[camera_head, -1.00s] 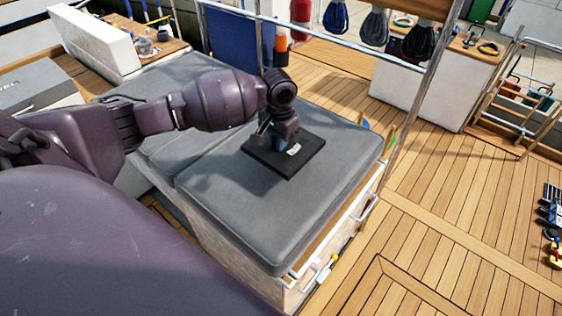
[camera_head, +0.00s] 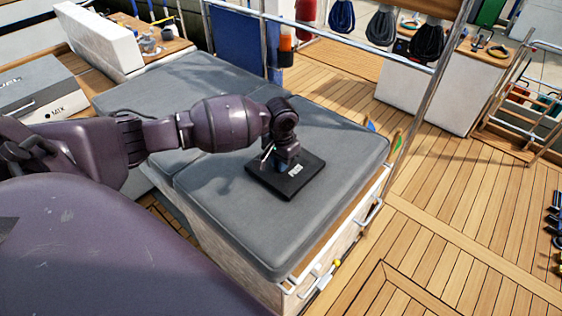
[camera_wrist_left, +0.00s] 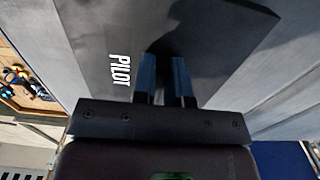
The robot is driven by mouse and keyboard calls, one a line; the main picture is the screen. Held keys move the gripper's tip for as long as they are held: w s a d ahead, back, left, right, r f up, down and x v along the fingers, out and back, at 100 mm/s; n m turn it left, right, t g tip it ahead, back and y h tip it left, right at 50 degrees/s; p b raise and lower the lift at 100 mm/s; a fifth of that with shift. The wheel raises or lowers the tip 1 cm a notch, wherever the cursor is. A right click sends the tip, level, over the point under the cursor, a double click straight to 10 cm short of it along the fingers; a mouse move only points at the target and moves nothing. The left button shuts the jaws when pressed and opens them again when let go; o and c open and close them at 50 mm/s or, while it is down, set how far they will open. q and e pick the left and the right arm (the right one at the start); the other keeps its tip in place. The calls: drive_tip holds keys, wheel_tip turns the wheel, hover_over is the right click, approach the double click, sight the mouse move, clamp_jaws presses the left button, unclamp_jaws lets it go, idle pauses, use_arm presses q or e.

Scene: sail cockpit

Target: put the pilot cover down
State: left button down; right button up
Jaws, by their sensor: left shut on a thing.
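The pilot cover (camera_head: 304,186) is a flat black square with a white PILOT label. It is level with, and on or just above, the grey cushion (camera_head: 240,225); I cannot tell whether it touches. My left gripper (camera_head: 282,165) points down at the cover's middle and is shut on it. In the left wrist view the cover (camera_wrist_left: 95,30) spreads out beyond the fingers (camera_wrist_left: 164,62), and its label reads PILOT. The fingers and their shadow hide the spot they grip. My right gripper is not in view.
Bare cushion surrounds the cover. A metal rail (camera_head: 420,90) rises beyond the cushion's right side. A grey box (camera_head: 40,88) stands at the left, and an orange item (camera_head: 285,45) hangs at the back. The wooden deck (camera_head: 450,200) at the right is mostly clear.

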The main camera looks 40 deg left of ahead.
use_arm(q)
drive_tip(key=c, duration=1.6)
unclamp_jaws()
drive_tip(key=shift+f, duration=0.15)
drive_tip(key=o, duration=0.5)
drive_tip(key=shift+c, duration=0.2)
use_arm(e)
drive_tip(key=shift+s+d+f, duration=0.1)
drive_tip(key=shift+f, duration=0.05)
use_arm(q)
wheel_tip(320, 180, up, 12)
drive_tip(key=p, duration=0.3)
drive_tip(key=shift+r, duration=0.2)
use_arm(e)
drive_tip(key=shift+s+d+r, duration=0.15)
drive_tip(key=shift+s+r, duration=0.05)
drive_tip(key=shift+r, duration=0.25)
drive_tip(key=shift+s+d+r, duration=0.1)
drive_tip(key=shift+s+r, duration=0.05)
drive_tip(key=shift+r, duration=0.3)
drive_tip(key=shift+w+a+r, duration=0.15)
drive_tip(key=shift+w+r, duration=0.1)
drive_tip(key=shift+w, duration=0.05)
